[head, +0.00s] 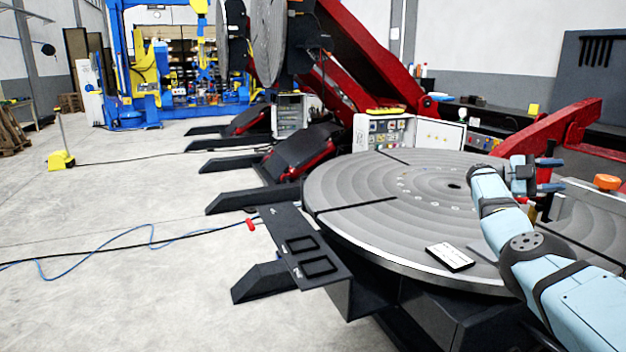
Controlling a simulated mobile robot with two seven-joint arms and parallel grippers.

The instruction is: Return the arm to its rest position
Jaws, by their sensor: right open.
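My right arm, pale blue with dark joints, comes in from the lower right and reaches over the right side of the round grey turntable (350,190). My right gripper (553,175) is at the arm's far end, near the turntable's right edge. Its two dark blue fingers point right and are apart, with nothing seen held between them. I cannot tell how high it is above the turntable. My left gripper is not in view.
A small black-and-white plate (450,257) lies on the turntable's near part. A black bracket with two rectangular openings (305,254) sticks out at its left. Control boxes (384,132) and a red arm (548,128) stand behind. The floor at left is mostly clear, with cables.

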